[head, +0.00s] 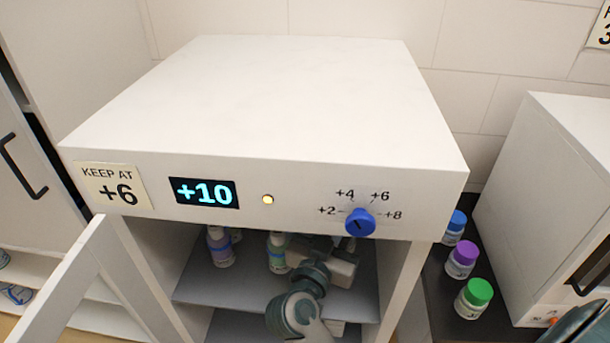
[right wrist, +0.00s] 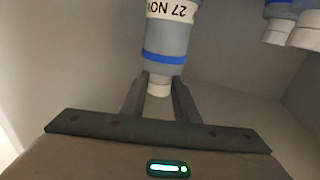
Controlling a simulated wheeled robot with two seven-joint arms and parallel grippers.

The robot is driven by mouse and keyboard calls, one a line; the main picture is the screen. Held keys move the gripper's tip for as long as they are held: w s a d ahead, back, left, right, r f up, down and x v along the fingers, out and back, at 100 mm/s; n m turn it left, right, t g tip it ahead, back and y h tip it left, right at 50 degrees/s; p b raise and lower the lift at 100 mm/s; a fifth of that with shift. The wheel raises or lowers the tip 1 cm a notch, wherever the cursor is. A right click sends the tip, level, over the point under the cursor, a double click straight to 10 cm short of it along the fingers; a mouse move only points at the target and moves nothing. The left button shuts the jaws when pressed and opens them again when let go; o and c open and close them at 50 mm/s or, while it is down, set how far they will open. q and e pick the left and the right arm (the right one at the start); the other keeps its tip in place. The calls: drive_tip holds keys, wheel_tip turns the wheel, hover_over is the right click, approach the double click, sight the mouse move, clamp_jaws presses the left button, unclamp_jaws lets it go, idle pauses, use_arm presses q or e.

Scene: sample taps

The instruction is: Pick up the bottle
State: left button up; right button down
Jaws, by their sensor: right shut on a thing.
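In the right wrist view my right gripper (right wrist: 159,85) is shut on the white cap end of a bottle (right wrist: 168,38). The bottle has a grey body, a blue band and a cream label reading "27 NOV" that appears upside down. In the head view my right gripper (head: 296,250) reaches inside the open white cabinet, beside a bottle (head: 278,255) with a blue band. This appears to be the held one, partly hidden by the cabinet's top edge and the gripper. My left gripper is not in view.
Another blue-banded bottle (head: 221,248) stands to the left on the grey shelf (head: 200,288). The cabinet front has a display (head: 204,193) reading +10, a "KEEP AT +6" note (head: 112,187) and a blue knob (head: 360,222). Several colour-capped jars (head: 474,298) stand at right.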

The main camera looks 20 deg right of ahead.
drive_tip(key=shift+a+r, duration=0.1)
drive_tip(key=shift+w+a+r+n+t+y, duration=0.2)
drive_tip(key=shift+a+n+t+y, duration=0.15)
drive_tip(key=shift+n+t+y, duration=0.4)
drive_tip(key=s+a+f+n+t+y+b, duration=0.2)
drive_tip(key=s+a+f+n+t+y, duration=0.2)
drive_tip(key=a+n+y, duration=0.4)
drive_tip(key=shift+s+a+f+n+t+y, duration=0.2)
drive_tip(key=shift+s+a+n+t+y, duration=0.25)
drive_tip(key=shift+y, duration=1.8)
drive_tip(key=shift+w+a, duration=0.1)
